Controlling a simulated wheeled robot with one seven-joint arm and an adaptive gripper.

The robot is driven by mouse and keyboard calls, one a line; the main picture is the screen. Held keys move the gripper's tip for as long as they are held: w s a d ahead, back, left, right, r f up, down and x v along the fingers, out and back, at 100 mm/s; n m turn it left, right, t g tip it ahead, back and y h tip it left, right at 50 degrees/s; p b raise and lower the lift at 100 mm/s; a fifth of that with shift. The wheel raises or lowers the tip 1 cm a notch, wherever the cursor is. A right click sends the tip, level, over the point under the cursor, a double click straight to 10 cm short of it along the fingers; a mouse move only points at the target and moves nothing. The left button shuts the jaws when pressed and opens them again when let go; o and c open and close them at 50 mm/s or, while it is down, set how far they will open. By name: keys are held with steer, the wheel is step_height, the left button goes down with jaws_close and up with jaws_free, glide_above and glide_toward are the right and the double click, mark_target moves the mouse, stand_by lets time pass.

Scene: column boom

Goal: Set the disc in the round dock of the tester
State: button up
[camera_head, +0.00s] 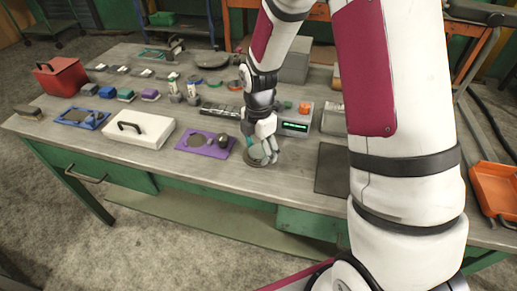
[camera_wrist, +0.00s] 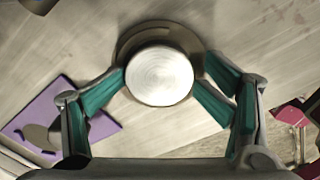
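A round metal disc (camera_wrist: 160,75), with a pale top and a wider dark rim under it, is between my fingers in the wrist view. In the head view its edge (camera_head: 262,161) shows low at the tabletop, mostly hidden by my fingers. My gripper (camera_wrist: 160,82) has its teal fingers on both sides of the pale top, very close to it. I cannot tell whether they press on it. In the head view my gripper (camera_head: 262,150) points down near the table's front edge. The tester (camera_head: 296,127), a grey box with a green display, stands just behind it. Its round dock is not clear.
A purple plate (camera_head: 190,145) with a dark knob lies left of my gripper. A white lidded box (camera_head: 139,129), a blue plate (camera_head: 70,122) and a red box (camera_head: 62,74) are further left. A dark mat (camera_head: 331,170) lies to the right. The workbench (camera_head: 120,168) front edge is mostly clear.

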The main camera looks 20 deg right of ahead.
mark_target(258, 151)
steer(key=shift+r, duration=0.1)
steer(key=s+r+m+t, duration=0.1)
steer(key=s+r+m, duration=0.15)
steer(key=r, duration=0.75)
steer(key=s+r+m, duration=0.2)
steer(key=s+r, duration=0.1)
steer(key=r, duration=0.6)
steer(key=s+r+m+t, duration=0.1)
steer(key=s+r+m, duration=0.2)
steer(key=s+m, duration=0.5)
steer(key=s+r+m+t, duration=0.2)
steer(key=s+r+m, duration=0.2)
steer(key=s+m, duration=0.5)
steer(key=s, duration=0.2)
steer(key=shift+s+d+p, duration=0.15)
steer(key=shift+s+p, duration=0.2)
steer(key=shift+p, duration=0.05)
steer(key=shift+r+m, duration=0.15)
steer(key=shift+m, duration=0.1)
